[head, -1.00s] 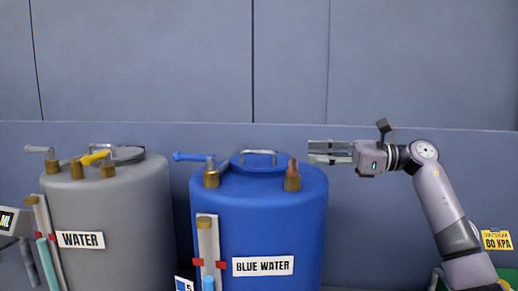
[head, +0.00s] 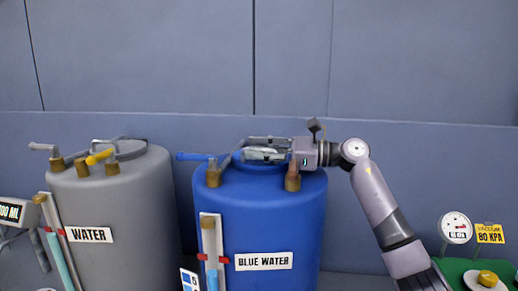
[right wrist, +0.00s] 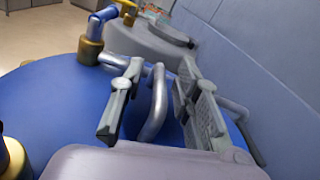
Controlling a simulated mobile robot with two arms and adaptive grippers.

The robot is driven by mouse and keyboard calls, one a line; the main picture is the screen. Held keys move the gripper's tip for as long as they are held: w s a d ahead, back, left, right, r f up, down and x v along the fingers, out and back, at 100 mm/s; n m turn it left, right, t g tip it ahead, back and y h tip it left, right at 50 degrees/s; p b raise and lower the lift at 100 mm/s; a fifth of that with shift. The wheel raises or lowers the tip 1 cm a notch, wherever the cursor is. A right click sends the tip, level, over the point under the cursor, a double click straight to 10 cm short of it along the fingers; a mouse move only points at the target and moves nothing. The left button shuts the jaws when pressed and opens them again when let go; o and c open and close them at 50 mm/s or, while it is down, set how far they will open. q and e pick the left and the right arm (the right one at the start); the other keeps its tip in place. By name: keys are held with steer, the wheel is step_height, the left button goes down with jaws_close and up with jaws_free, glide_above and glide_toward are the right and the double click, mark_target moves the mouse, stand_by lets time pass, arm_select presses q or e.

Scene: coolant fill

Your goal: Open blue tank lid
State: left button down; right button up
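The blue tank (head: 300,220), labelled "BLUE WATER", stands at the middle of the head view; its blue top also shows in the right wrist view (right wrist: 50,110). Its round lid (head: 256,167) lies flat on top, partly hidden by my right gripper (head: 249,148). In the right wrist view, the lid's silver bar handle (right wrist: 157,100) stands between the two fingers of my right gripper (right wrist: 160,78). The fingers are apart, with gaps showing beside the handle. My left gripper is not in view.
A blue-handled valve (head: 193,157) and a brass fitting (head: 293,182) rise beside the lid. A grey "WATER" tank (head: 130,200) stands to the left. A wall (head: 420,150) runs close behind. A gauge (head: 455,227) stands at the right.

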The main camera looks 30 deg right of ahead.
steer(key=shift+c, duration=0.5)
jaws_close()
stand_by(0.3)
